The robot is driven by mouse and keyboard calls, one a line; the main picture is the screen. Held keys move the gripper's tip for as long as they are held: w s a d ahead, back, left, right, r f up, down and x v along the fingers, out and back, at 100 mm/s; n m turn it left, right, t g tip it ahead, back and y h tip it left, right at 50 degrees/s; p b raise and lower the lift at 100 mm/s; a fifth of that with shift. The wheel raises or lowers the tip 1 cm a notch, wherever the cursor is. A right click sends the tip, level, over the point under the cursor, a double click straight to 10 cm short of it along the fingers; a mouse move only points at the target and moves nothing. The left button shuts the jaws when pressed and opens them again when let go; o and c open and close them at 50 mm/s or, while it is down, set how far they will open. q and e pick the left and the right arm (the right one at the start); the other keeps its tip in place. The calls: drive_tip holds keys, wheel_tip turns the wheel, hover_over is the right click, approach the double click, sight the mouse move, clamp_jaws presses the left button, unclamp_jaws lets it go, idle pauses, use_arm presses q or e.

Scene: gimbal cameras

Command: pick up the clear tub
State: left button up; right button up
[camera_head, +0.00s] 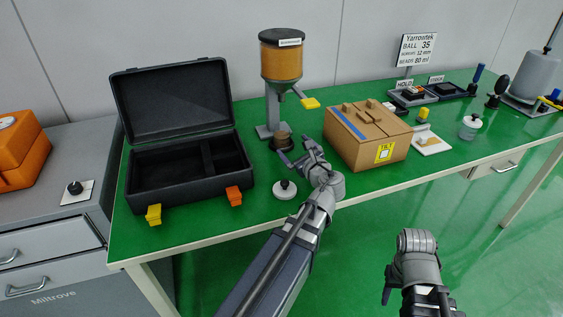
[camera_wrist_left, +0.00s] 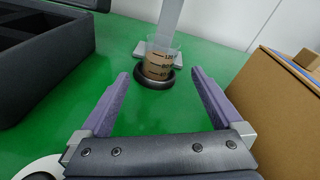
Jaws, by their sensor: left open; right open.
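A clear tub (camera_head: 282,139) with graduation marks and brown contents stands upright in a dark round base under the amber-filled dispenser (camera_head: 281,62). In the left wrist view the tub (camera_wrist_left: 160,62) is straight ahead, beyond the fingertips. My left gripper (camera_head: 296,150) is open and empty, just in front of the tub and low over the table; its two purple fingers (camera_wrist_left: 160,80) are apart, with the tub centred between them but not gripped. My right gripper (camera_head: 388,290) is only partly in view at the lower right, off the table's front edge, holding nothing that I can see.
An open black case (camera_head: 188,180) stands left of my left gripper, and a cardboard box (camera_head: 366,140) stands close on its right. A white-based black knob (camera_head: 285,189) sits near my left forearm. A lidded clear jar (camera_head: 469,127) is farther right. Green tabletop (camera_wrist_left: 100,75) is bare before the tub.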

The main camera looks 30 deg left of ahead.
sight(284, 137)
use_arm(q)
drive_tip(key=f+m+b, duration=0.1)
drive_tip(key=w+a+m+t+b, duration=0.1)
drive_tip(key=m, duration=0.1)
drive_tip(key=shift+w+a+f+y, duration=0.1)
drive_tip(key=shift+a+f+y, duration=0.15)
drive_tip(key=shift+f+y, duration=0.15)
drive_tip(key=shift+w+a+r+m+t+b, duration=0.15)
drive_tip(key=shift+w+a+m+t+b, duration=0.15)
drive_tip(key=shift+m+b, duration=0.35)
use_arm(e)
wheel_tip(284, 137, down, 5)
drive_tip(key=shift+r, duration=0.1)
use_arm(q)
drive_tip(key=shift+x, duration=3.9)
drive_tip(key=shift+s+a+r, duration=0.1)
drive_tip(key=shift+s+r, duration=0.05)
drive_tip(key=shift+s, duration=0.1)
drive_tip(key=shift+c, duration=0.2)
clamp_jaws()
